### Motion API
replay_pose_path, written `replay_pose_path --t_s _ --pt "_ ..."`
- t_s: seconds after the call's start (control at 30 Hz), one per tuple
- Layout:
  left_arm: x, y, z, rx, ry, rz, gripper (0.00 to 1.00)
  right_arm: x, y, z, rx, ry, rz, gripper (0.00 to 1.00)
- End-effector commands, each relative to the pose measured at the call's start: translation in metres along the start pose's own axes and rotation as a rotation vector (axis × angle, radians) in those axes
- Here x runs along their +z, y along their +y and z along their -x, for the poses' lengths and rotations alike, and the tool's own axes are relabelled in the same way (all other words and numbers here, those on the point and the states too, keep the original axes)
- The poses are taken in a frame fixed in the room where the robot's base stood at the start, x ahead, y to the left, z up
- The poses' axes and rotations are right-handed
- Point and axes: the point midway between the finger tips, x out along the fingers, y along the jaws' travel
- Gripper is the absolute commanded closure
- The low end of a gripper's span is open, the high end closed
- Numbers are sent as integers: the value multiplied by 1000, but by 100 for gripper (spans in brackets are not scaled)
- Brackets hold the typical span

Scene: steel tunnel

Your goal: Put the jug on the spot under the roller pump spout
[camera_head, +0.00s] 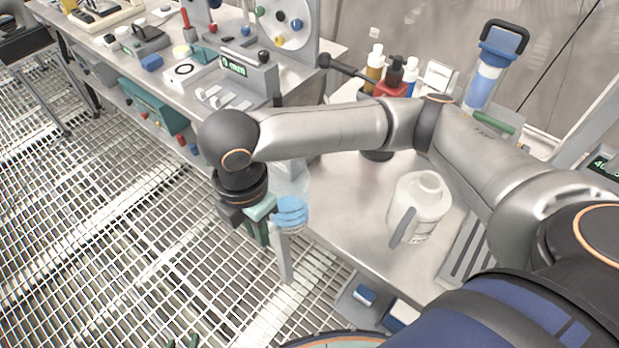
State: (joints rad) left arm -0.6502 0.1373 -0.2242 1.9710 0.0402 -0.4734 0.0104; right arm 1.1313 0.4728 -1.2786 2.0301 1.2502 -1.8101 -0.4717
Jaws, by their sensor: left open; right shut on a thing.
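My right gripper (264,214), on the arm from the right, is shut on a blue ridged thing (291,212) at the bench's front edge. A clear body seems to stand behind it; I cannot tell whether this is the jug. A white jug-like container (432,203) with a grey handle stands upright on the near bench, apart from the gripper. My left gripper (183,342) shows only green fingertips at the bottom edge, open over the floor grating. An upright panel holds a pale disc with coloured knobs (289,20), perhaps the roller pump. Its spout is not clear.
A white plate with a dark ring (183,71) lies on the far bench beside a grey box with a green display (236,68). Open grating lies left.

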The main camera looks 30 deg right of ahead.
Motion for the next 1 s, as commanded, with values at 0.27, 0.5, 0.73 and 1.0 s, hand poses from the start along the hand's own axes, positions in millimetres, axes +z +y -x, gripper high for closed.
replay_pose_path --t_s 0.27,0.5,0.73,1.0 --pt "3 1 -2 3 -4 0 49 70 2 0 2 -2 -7 100" --pt "4 2 -2 6 -5 -1 49 92 3 0 1 0 -5 100" --pt "4 2 -4 6 -4 -2 49 126 4 0 2 -1 -7 100" --pt "3 3 -5 9 -2 -2 49 127 4 -2 2 0 0 100"
